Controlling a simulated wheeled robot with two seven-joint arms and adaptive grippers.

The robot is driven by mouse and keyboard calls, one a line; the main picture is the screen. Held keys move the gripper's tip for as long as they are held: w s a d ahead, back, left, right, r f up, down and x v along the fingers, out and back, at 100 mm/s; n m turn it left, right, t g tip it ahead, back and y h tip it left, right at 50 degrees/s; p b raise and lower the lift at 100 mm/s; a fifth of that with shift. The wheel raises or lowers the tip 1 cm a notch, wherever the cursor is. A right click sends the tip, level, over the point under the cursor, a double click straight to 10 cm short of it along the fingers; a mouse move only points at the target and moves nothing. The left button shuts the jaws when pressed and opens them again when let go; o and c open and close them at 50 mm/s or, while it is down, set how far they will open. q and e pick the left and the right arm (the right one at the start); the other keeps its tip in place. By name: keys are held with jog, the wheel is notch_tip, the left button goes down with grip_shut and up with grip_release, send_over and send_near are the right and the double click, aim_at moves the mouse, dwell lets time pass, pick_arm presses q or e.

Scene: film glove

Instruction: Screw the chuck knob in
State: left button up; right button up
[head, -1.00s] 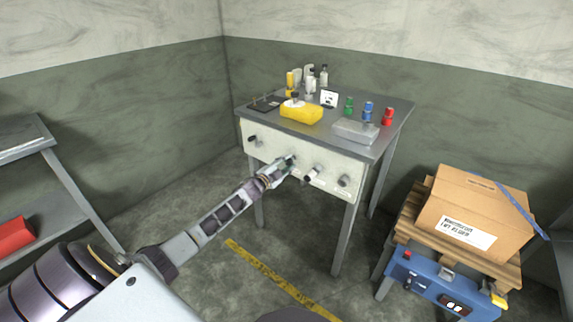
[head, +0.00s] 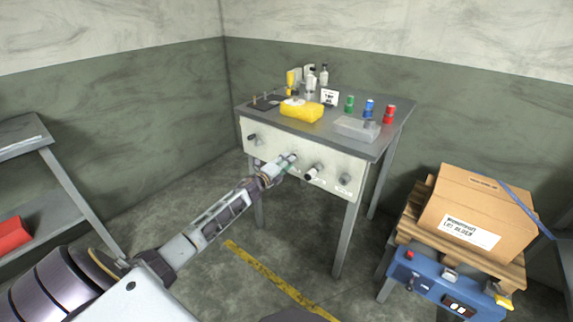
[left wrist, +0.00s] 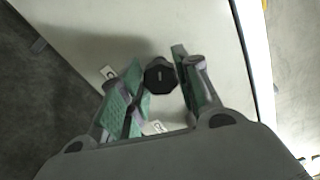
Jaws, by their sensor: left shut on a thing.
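The chuck knob (left wrist: 160,76) is a dark, many-sided knob on the pale front panel of the workbench. In the left wrist view it sits between the two green-padded fingers of my left gripper (left wrist: 161,84). My left gripper (head: 288,161) reaches the panel from the lower left in the head view and is shut on the knob. The fingers mostly hide the knob in the head view, and its thread is hidden. My right gripper is out of view.
The front panel (head: 268,147) carries other knobs: a black one (head: 253,138) at left, a dark-and-white one (head: 313,173) and a grey one (head: 345,181) at right. A cardboard box (head: 480,205) stands at right.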

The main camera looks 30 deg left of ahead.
pick_arm(q)
jog(key=shift+s+f, duration=0.15)
jog(key=shift+f, duration=0.25)
jog(key=o, duration=0.9)
jog(key=shift+r, duration=0.1)
jog(key=shift+o, duration=0.5)
jog(key=shift+r, duration=0.15)
jog(key=shift+r, duration=0.1)
jog(key=shift+s, duration=0.15)
jog(key=s+a, duration=0.1)
jog(key=s, duration=1)
jog(key=shift+s, duration=0.35)
